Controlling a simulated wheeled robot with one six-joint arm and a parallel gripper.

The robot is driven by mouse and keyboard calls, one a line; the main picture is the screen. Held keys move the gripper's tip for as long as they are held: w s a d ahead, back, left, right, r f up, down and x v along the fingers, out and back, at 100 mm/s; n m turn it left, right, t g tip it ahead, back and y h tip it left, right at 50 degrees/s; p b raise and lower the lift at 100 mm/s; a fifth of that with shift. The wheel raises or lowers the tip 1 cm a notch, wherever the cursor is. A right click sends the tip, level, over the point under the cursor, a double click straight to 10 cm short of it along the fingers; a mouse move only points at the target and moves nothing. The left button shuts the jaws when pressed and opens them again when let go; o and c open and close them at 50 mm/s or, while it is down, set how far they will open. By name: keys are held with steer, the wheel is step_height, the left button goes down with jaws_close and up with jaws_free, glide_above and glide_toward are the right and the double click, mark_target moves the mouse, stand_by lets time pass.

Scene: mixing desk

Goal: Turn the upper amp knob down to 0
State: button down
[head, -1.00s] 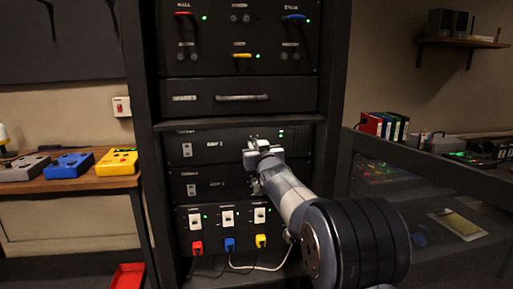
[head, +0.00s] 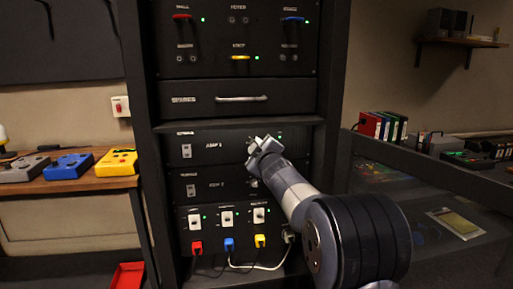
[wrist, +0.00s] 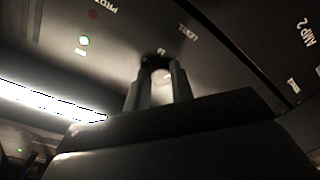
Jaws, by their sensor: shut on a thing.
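In the wrist view my gripper (wrist: 158,88) is shut around a pale round knob (wrist: 162,76), one finger on each side. The word LEVEL and a small number stand beside the knob. The knob's pointer cannot be made out.
A second amp panel (head: 207,186) sits just below. Under it are white breakers with red, blue and yellow plugs (head: 229,244). A drawer (head: 240,98) is above. Rack posts (head: 335,110) stand at both sides. The wrist view shows a green light (wrist: 84,41) near the knob.

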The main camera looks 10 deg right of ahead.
steer(key=shift+n, duration=0.6)
steer(key=c, duration=1.2)
jaws_free()
steer(key=shift+c, duration=0.2)
steer(key=s, duration=1)
steer(key=shift+s+d+b, duration=0.35)
steer(key=shift+d+b, duration=0.1)
steer(key=w+p, duration=0.1)
steer(key=w, duration=0.9)
steer(key=shift+w+a, duration=0.4)
steer(key=shift+a, duration=0.05)
